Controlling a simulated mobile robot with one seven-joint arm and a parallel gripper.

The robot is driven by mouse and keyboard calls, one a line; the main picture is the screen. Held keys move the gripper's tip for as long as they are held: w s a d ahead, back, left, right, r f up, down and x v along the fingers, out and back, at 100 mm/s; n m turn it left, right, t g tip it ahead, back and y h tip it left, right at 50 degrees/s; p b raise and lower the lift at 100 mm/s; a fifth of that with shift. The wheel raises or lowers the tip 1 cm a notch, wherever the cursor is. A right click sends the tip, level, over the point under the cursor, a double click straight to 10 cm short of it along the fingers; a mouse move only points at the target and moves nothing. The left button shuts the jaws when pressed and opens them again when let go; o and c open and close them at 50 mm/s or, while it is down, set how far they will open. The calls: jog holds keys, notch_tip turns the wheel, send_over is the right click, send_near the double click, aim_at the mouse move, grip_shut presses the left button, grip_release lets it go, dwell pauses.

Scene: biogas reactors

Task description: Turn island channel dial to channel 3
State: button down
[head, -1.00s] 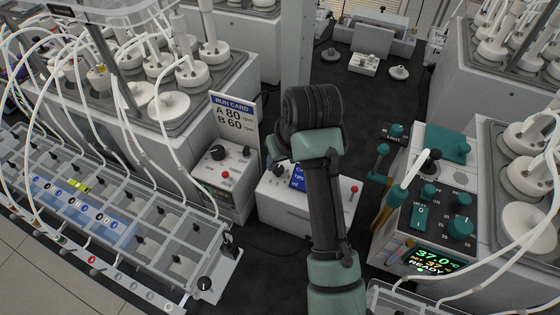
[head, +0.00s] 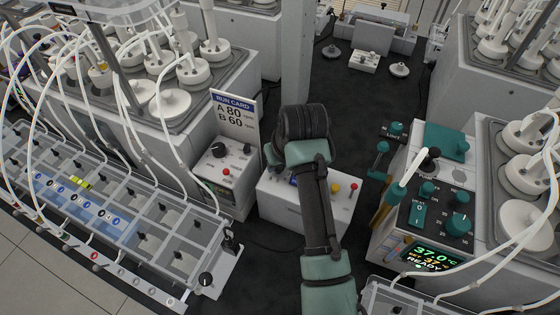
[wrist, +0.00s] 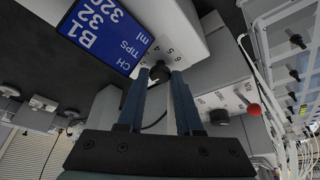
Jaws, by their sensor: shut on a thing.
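The dial (wrist: 160,72) is a small black knob on a white box, with printed numbers beside it, in the wrist view. My gripper (wrist: 160,80) has its two blue fingers at the dial, shut on it. I cannot tell which number the dial points at. In the head view the white box (head: 320,215) stands in the middle, and my arm hides the dial and the fingertips.
A yellow knob (head: 334,187) and a red knob (head: 352,187) stand on the white box. To its left is a box (head: 222,180) with a black dial, behind it a run card (head: 234,115) reading A 80, B 60. A teal-knobbed console (head: 430,205) stands to the right.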

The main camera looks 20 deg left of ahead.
jog(key=shift+a+r+m+p, duration=0.1)
jog(key=shift+r+m+p, duration=0.05)
jog(key=shift+m+p, duration=0.2)
jog(key=m+p, duration=0.1)
jog(key=m+h+p, duration=0.1)
jog(key=shift+s+a+r+m+t+p, duration=0.1)
jog(key=shift+a+m+t+p, duration=0.05)
jog(key=shift+m+t+p, duration=0.25)
jog(key=m+p, duration=0.1)
jog(key=m, duration=0.1)
jog(key=m+h+p, duration=0.1)
jog(key=m, duration=0.1)
jog(key=shift+a+t+h, duration=0.15)
jog(key=shift+t+h, duration=0.15)
jog(key=m+h, duration=0.1)
jog(key=m, duration=0.3)
jog(key=shift+a+m+h, duration=0.2)
jog(key=shift+m+h, duration=0.15)
jog(key=shift+h, duration=0.05)
jog(key=shift+m+g+h+b, duration=0.35)
jog(key=shift+m+h, duration=0.25)
jog(key=shift+m, duration=1.2)
jog(key=c, duration=0.8)
grip_release()
jog(key=shift+c, duration=0.2)
